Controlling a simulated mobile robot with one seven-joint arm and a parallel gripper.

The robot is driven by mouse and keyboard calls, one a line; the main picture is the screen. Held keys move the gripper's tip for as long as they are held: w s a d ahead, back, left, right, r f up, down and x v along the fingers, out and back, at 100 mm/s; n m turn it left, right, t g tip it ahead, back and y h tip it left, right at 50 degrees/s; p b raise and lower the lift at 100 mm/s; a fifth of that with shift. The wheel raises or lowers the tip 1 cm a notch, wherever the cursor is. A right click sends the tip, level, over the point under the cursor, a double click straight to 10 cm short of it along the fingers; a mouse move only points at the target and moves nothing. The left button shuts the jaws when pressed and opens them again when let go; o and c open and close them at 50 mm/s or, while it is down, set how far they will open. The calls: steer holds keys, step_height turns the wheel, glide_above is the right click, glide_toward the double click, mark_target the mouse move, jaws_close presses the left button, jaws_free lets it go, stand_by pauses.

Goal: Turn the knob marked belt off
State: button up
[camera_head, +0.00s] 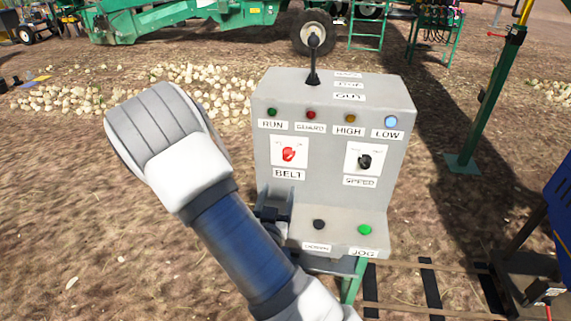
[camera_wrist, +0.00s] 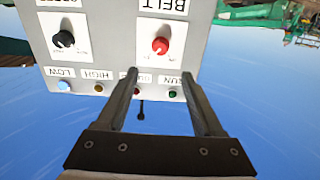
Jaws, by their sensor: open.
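The red belt knob (camera_head: 289,155) sits on a white plate on the front of a grey control box (camera_head: 262,125), above a BELT label (camera_head: 289,174). The marks around the knob are too small to read. In the wrist view, which is upside down, the red knob (camera_wrist: 160,45) appears beyond and between the fingertips of my gripper (camera_wrist: 160,74). The fingers are apart, with nothing between them; I cannot tell their exact distance from the box. In the head view my arm hides most of the gripper.
A black SPEED knob (camera_head: 365,161) is right of the belt knob. Several indicator lamps line the row above. A black lever (camera_head: 313,62) stands on top. A ledge below carries a black button (camera_head: 319,224) and a green JOG button (camera_head: 365,230). Green machinery (camera_head: 180,20) stands behind.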

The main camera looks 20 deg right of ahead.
mark_target(287, 158)
steer(key=b+x, duration=0.7)
steer(key=x, duration=0.7)
steer(key=shift+w+d, duration=0.1)
steer(key=shift+w, duration=0.1)
jaws_close()
stand_by(0.3)
